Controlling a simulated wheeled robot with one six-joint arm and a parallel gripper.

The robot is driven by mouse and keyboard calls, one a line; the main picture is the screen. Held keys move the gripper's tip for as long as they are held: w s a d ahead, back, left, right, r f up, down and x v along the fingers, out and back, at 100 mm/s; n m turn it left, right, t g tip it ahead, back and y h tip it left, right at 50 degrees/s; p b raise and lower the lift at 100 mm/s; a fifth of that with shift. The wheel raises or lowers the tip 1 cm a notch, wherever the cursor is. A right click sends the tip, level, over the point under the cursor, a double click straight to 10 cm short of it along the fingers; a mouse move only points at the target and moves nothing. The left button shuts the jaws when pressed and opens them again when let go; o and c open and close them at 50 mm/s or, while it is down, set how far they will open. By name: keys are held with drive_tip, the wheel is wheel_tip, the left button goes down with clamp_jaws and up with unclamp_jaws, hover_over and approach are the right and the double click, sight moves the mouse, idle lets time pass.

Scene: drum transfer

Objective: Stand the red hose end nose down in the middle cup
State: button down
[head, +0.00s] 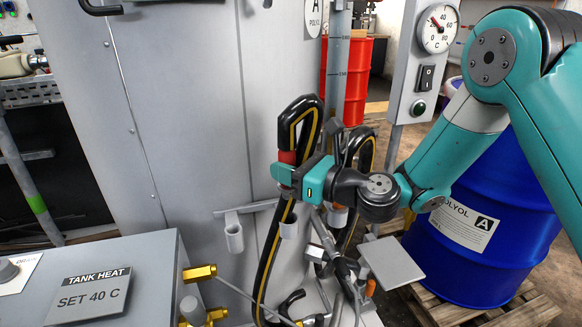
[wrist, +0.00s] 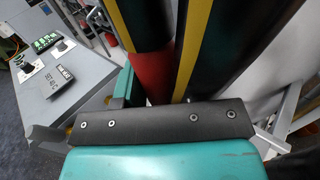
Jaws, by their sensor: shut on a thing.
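The red hose end (head: 287,157) belongs to a black hose with a yellow stripe (head: 304,102). The hose loops over the top and comes down to it. My gripper (head: 284,173) is shut around the red end, which points roughly downward. Its nose is mostly hidden by the jaws. The grey middle cup (head: 289,228) is below my gripper, apart from it, with the hose passing close by. In the wrist view the red hose end (wrist: 152,75) shows behind the dark jaw edge, with the striped hose (wrist: 190,50) beside it.
A left cup (head: 234,237) looks empty. A right cup (head: 338,216) has an orange-banded hose end at it. A second striped hose (head: 361,150) loops behind my gripper. Brass fittings (head: 200,272), a grey plate (head: 391,262) and a blue drum (head: 490,225) stand nearby.

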sight(288, 200)
drive_tip(key=shift+f+b, duration=1.85)
drive_tip(key=shift+f, duration=0.2)
drive_tip(key=shift+f+b, duration=1.5)
drive_tip(key=shift+f, duration=0.65)
drive_tip(key=c, duration=0.7)
unclamp_jaws()
drive_tip(key=shift+f, duration=0.1)
